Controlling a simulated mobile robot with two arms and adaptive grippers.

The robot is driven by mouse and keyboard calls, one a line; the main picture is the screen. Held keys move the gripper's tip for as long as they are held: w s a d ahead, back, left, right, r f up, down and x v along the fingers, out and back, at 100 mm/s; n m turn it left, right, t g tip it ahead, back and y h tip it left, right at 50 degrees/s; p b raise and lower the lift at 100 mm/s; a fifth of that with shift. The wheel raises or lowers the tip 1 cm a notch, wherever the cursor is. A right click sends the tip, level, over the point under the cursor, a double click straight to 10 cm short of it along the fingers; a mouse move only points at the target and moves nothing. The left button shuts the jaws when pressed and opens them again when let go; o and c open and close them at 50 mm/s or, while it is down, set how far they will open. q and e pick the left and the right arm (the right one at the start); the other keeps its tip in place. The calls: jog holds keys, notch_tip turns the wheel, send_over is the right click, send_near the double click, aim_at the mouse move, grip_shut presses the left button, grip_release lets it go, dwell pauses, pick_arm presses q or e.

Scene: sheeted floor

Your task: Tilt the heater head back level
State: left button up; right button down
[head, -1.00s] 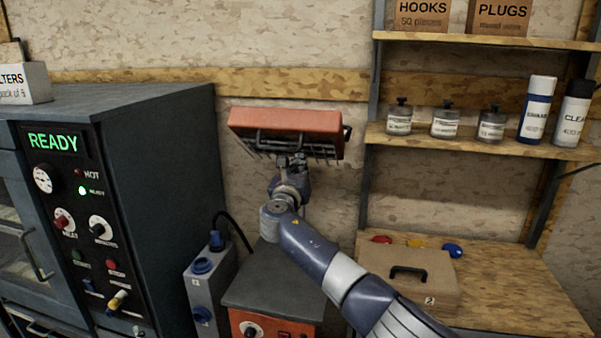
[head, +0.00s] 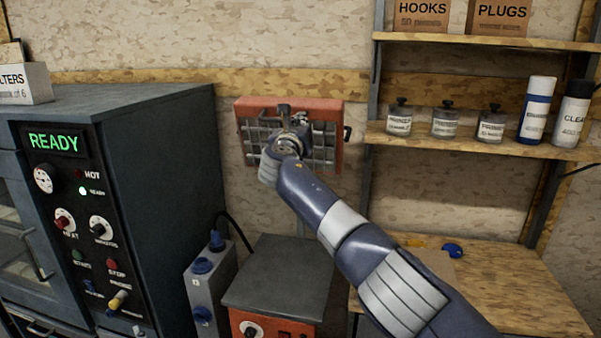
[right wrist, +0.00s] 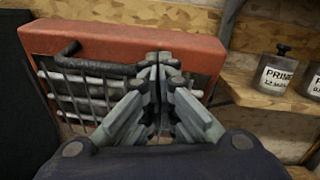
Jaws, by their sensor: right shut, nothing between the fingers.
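The red heater head (head: 333,150) is mounted above the grey-topped heater base (head: 278,285). Its barred front grille (head: 318,155) faces me nearly upright. My right gripper (head: 290,120) is in front of the grille and hides its middle. In the right wrist view the heater head (right wrist: 190,45) fills the upper middle. A dark bar handle (right wrist: 95,66) crosses its front and runs behind or against my shut fingers (right wrist: 163,70). The fingers hold nothing; whether they touch the handle I cannot tell. My left gripper is out of view.
A dark oven cabinet (head: 160,150) with a READY display stands at the left. A blue-grey box (head: 207,290) stands beside the heater base. Shelves with jars and spray cans (head: 537,108) are at the right, above a wooden bench (head: 530,295).

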jog(key=shift+w+d+r, duration=0.15)
jog(key=shift+w+r, duration=0.4)
jog(key=shift+r, duration=0.45)
jog(key=shift+f, duration=0.3)
jog(key=s+a+r, duration=0.1)
jog(key=s+r, duration=0.3)
jog(key=s, duration=0.7)
jog(key=shift+a, duration=0.3)
dwell(0.4)
jog(key=shift+w, duration=0.1)
dwell(1.5)
